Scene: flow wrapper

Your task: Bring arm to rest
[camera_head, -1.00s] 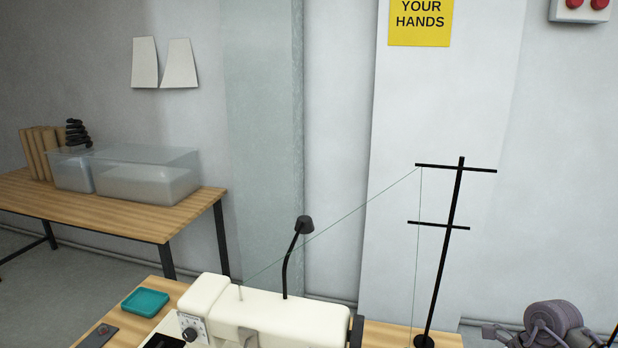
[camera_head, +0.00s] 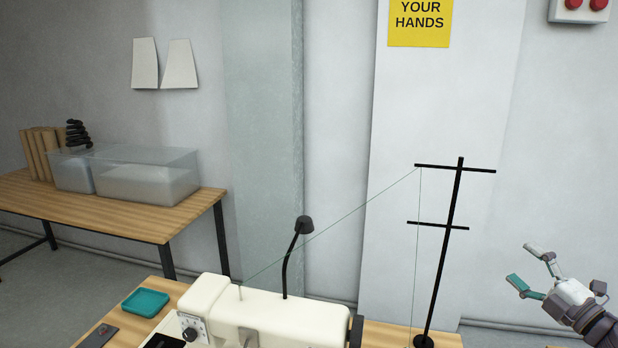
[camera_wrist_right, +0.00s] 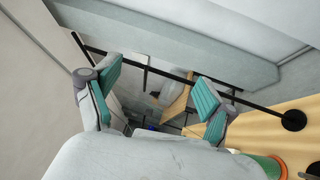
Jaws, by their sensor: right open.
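My right gripper (camera_head: 530,267) is at the right edge of the head view, raised beside the black thread stand (camera_head: 449,255) and apart from it. Its two fingers with teal pads are spread, with nothing between them. In the right wrist view the same gripper (camera_wrist_right: 160,95) shows open and empty. The stand's pole (camera_wrist_right: 262,108) and crossbars run behind the fingers there. My left gripper is not in the head view.
A cream sewing machine (camera_head: 270,318) with a black lamp (camera_head: 304,225) stands on a wooden table (camera_head: 385,336) beside a teal tray (camera_head: 146,303). A side table (camera_head: 130,215) holds clear bins (camera_head: 150,180).

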